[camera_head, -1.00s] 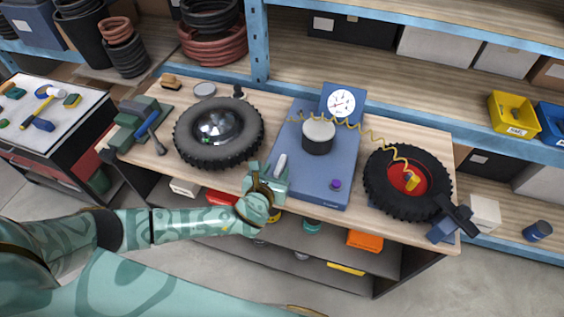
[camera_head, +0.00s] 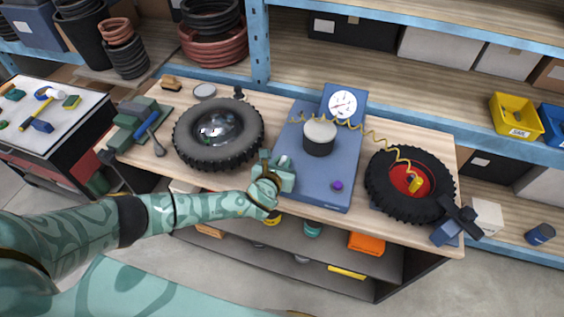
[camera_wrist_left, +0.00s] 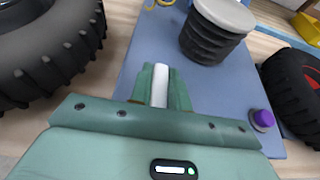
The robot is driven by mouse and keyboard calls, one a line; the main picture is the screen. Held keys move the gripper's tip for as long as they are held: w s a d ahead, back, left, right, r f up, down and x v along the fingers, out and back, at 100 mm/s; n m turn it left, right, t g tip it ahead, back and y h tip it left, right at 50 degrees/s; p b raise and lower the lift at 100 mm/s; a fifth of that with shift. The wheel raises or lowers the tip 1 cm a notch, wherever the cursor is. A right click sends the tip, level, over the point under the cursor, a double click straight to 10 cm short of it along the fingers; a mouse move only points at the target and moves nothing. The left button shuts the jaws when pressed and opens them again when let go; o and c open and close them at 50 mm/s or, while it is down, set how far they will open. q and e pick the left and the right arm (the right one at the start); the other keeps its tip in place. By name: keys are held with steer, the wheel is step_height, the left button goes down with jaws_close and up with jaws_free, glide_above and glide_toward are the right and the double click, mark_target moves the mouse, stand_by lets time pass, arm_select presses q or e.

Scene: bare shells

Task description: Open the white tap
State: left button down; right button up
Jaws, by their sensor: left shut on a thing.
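The white tap (camera_head: 283,160) is a short white lever at the left front part of the blue bench unit (camera_head: 300,180). In the head view most of it is hidden by my left gripper (camera_head: 275,170). In the left wrist view the white tap (camera_wrist_left: 160,84) stands between the two green fingers of my left gripper (camera_wrist_left: 160,92), which are shut on it. Only its rounded white upper part shows there. Its base is hidden. My right gripper is in neither view.
A tyre with a shiny hub (camera_head: 219,150) lies close left of the gripper. On the unit stand a grey-topped black cylinder (camera_head: 319,140), a purple knob (camera_head: 337,186) and a dial gauge (camera_head: 342,104). A coiled yellow hose reaches a red-hubbed tyre (camera_head: 382,195) at right.

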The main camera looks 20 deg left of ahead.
arm_select(q)
steer(key=shift+n+y, duration=0.3)
steer(key=shift+n+y+p, duration=0.3)
steer(key=shift+n+y, duration=0.3)
steer(key=n+y, duration=0.2)
steer(key=shift+g+y, duration=0.3)
steer(key=shift+y, duration=0.1)
steer(key=n+g+y+b, duration=0.1)
steer(key=n, duration=0.1)
steer(key=n+g+y+b, duration=0.1)
steer(key=y, duration=0.1)
steer(key=shift+s+a+f+n+y, duration=0.1)
steer(key=shift+a+n+y, duration=0.1)
steer(key=shift+n+y, duration=0.15)
steer(key=shift+a+n+g+y+b, duration=0.1)
steer(key=shift+n+g+y+b, duration=0.3)
steer(key=shift+n+y, duration=0.3)
steer(key=shift+r, duration=0.2)
steer(key=c, duration=1.3)
jaws_free()
